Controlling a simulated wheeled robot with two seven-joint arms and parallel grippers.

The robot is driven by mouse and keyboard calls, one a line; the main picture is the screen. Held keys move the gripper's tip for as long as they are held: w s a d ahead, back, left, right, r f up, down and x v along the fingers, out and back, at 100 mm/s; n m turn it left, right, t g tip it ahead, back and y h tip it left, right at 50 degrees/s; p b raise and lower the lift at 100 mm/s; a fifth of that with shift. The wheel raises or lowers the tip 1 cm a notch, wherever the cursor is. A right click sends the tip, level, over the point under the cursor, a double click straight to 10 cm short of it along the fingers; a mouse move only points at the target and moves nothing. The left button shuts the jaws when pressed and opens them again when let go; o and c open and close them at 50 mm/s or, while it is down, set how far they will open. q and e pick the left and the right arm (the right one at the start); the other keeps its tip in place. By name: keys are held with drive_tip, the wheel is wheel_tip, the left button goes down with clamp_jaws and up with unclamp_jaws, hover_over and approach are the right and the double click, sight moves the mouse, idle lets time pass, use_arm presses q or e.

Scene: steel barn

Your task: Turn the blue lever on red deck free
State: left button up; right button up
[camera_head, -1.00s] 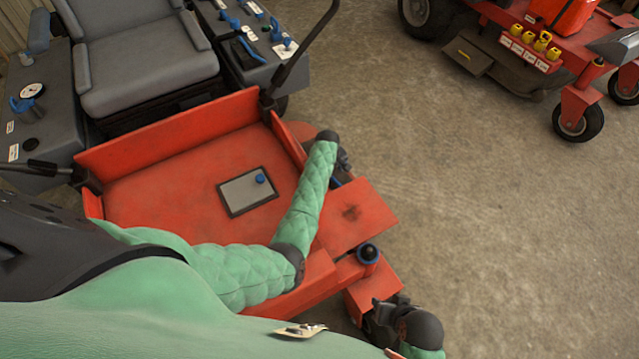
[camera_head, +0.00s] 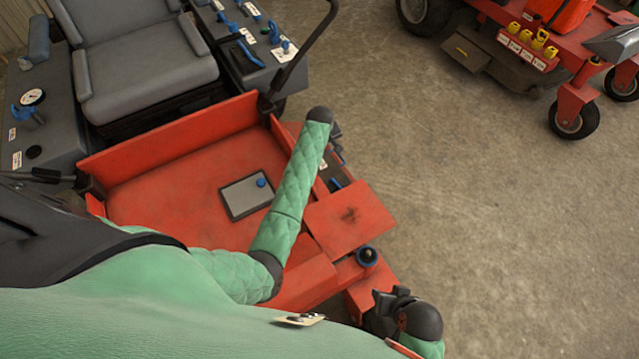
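The red deck (camera_head: 165,190) of the mower fills the middle left. A small blue part (camera_head: 335,185), which looks like the blue lever, shows on the deck's right side beside a raised red plate (camera_head: 348,216). My green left arm crosses the deck. My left gripper (camera_head: 337,147) is dark and small at its far end, above and apart from the blue part in the picture. Its fingers are too small and partly hidden to read. My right gripper (camera_head: 382,308) is at the bottom, near the deck's front corner; its fingers are not clear.
A grey panel with a blue knob (camera_head: 261,183) lies in the deck floor. A dark, blue-ringed knob (camera_head: 367,256) stands at the front corner. A grey seat (camera_head: 150,75) and control consoles are behind. Another red mower (camera_head: 560,60) stands at upper right. The concrete floor at right is clear.

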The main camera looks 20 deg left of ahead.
use_arm(q)
drive_tip(key=s+d+r+m, duration=0.1)
drive_tip(key=s+d, duration=0.1)
drive_tip(key=s, duration=0.5)
drive_tip(key=s+d+r+m+p, duration=0.1)
drive_tip(key=s+d+r+m, duration=0.1)
drive_tip(key=s, duration=0.5)
drive_tip(key=s+d+r+m+p, duration=0.1)
drive_tip(key=s+m, duration=0.1)
drive_tip(key=s, duration=0.5)
drive_tip(key=shift+d+r, duration=0.25)
drive_tip(key=shift+d, duration=0.15)
